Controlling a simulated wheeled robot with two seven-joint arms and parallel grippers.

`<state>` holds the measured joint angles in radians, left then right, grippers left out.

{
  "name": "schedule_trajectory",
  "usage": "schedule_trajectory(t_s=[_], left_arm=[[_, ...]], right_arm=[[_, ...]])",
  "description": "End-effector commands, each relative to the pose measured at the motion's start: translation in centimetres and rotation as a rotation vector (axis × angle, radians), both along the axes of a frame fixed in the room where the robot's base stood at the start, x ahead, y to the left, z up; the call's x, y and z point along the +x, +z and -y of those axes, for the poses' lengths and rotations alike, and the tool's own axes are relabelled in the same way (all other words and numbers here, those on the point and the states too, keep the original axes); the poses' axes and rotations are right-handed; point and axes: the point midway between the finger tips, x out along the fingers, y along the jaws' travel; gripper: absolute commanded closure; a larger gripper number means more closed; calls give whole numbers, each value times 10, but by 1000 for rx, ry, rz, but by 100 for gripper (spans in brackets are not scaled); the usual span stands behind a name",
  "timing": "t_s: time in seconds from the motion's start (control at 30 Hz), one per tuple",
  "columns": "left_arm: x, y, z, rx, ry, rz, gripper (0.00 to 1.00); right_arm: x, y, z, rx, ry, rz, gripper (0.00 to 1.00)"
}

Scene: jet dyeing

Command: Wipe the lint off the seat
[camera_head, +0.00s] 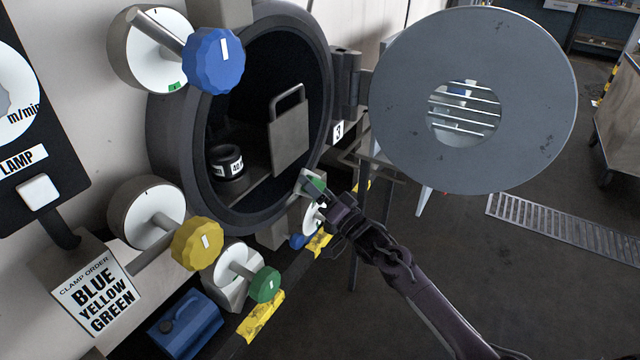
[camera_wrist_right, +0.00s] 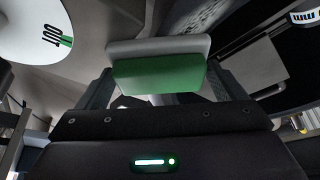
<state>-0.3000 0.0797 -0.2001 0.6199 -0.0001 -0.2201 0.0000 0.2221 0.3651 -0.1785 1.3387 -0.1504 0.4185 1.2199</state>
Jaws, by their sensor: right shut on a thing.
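The seat appears to be the dark ring (camera_head: 168,150) around the round vessel opening in the head view. No lint can be made out on it. My right gripper (camera_head: 328,197) is shut on a green-and-grey wiping pad (camera_head: 311,186) at the lower right of the ring. Whether the pad touches the ring cannot be told. In the right wrist view the pad (camera_wrist_right: 158,75) lies across between the fingers, green side towards the camera. The round grey door (camera_head: 410,60) stands open at the right, with dark specks on its face. My left gripper is not in view.
Blue (camera_head: 213,60), yellow (camera_head: 198,243) and green (camera_head: 265,285) knobs stick out beside the opening. The floor at right is mostly clear.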

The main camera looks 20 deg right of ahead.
Motion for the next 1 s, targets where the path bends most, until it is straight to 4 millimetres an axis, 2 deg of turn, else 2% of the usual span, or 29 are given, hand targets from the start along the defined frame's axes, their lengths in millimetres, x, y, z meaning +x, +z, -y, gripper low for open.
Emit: schedule_trajectory(t_s=[0.1,1.0], left_arm=[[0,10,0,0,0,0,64],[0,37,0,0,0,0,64]], right_arm=[[-7,3,-11,3,3,0,28],[-38,2,-49,3,4,0,28]])
